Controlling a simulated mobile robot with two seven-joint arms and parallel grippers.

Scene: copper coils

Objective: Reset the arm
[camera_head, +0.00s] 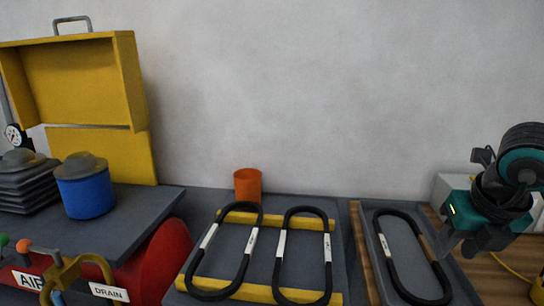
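My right arm enters at the right edge, with teal and black links. My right gripper (464,243) hangs over the right side of the grey tray, pointing down and left. Its dark fingers overlap in this view, so the gap between them is unclear. No coil is seen in it. A black oval coil (392,265) lies in the grey tray (371,240), left of the gripper. Two more black coils with white labels, the left coil (196,258) and the middle coil (278,262), lie across yellow bars (262,219). My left gripper is not in view.
An orange cup (247,184) stands behind the yellow bars. At left are an open yellow box (80,75), a blue pot (85,195), dark stacked plates (22,185) and a red air tank (165,262). A yellow cable (510,268) runs at lower right. The wall behind is bare.

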